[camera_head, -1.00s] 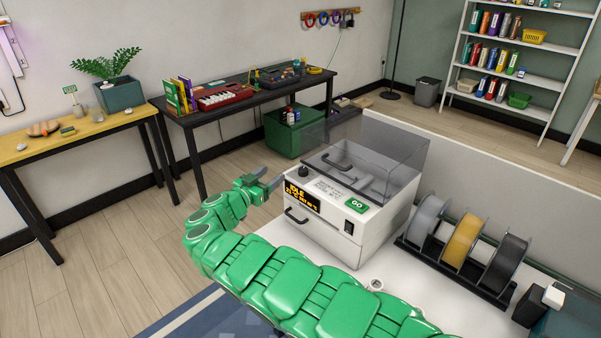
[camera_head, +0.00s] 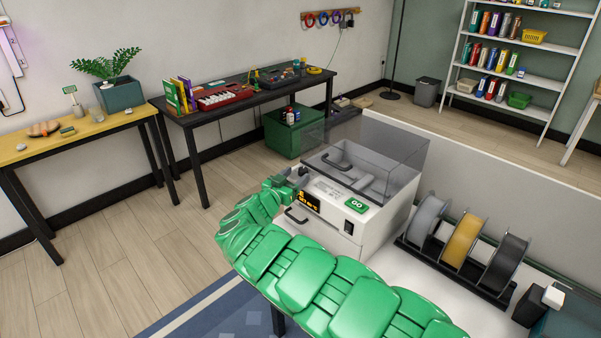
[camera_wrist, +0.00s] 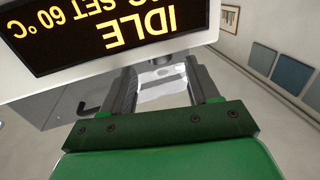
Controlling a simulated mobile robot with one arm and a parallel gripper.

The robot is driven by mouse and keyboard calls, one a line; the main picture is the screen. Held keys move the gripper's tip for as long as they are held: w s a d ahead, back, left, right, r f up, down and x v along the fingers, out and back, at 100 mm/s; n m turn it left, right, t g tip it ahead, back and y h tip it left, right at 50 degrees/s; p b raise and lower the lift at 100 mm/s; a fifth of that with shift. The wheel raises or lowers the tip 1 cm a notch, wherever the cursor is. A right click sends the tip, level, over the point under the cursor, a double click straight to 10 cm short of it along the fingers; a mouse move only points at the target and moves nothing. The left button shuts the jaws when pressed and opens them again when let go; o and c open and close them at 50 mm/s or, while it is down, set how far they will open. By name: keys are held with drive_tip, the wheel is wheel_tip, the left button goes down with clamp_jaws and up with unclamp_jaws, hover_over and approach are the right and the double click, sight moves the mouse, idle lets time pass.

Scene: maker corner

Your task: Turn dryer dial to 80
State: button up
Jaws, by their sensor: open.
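The white dryer (camera_head: 330,232) stands on the white bench, with a clear lid on top. Its dark dial (camera_head: 303,171) is at the panel's left corner, partly covered by my gripper (camera_head: 293,180). In the wrist view the display (camera_wrist: 110,28) appears upside down and reads IDLE and SET 60 °C. My gripper in the wrist view (camera_wrist: 168,80) has its two dark fingers apart, with nothing held between them. A dark part, probably the dial (camera_wrist: 178,58), shows just beyond the fingers at the panel edge. Whether the fingers touch it cannot be told.
A green GO button (camera_head: 356,204) and a black switch (camera_head: 348,228) are on the dryer. A dark handle (camera_head: 297,216) is on its front. A rack of spools (camera_head: 462,240) stands to the right. Floor left of the dryer is clear.

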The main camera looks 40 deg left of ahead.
sight(300, 172)
drive_tip(key=shift+x, duration=1.8)
drive_tip(key=shift+f, duration=0.1)
drive_tip(key=c, duration=1)
drive_tip(key=shift+a, duration=0.1)
